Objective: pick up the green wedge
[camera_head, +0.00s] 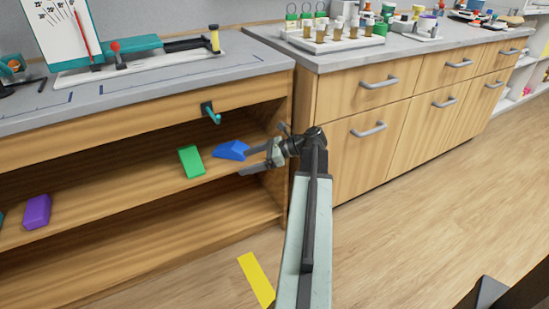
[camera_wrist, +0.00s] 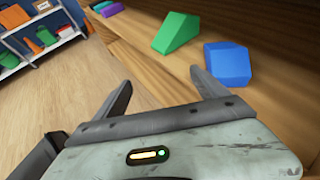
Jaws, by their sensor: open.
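The green wedge (camera_head: 190,161) lies on the open wooden shelf under the grey counter, just left of a blue wedge (camera_head: 232,150). In the wrist view the green wedge (camera_wrist: 176,33) is at upper middle, its sloped face visible, beyond my fingertips. The blue wedge (camera_wrist: 228,64) is to its right and closer to the right finger. My gripper (camera_head: 250,161) is open and empty at the right end of the shelf, beside the blue wedge. In the wrist view my gripper (camera_wrist: 160,82) has its two fingers apart, with nothing between them.
A purple block (camera_head: 37,212) lies farther left on the same shelf (camera_head: 115,192). A teal hook (camera_head: 211,113) sticks out under the counter above the green wedge. The drawer cabinet (camera_head: 365,130) stands to the right. A yellow strip (camera_head: 256,279) marks the floor.

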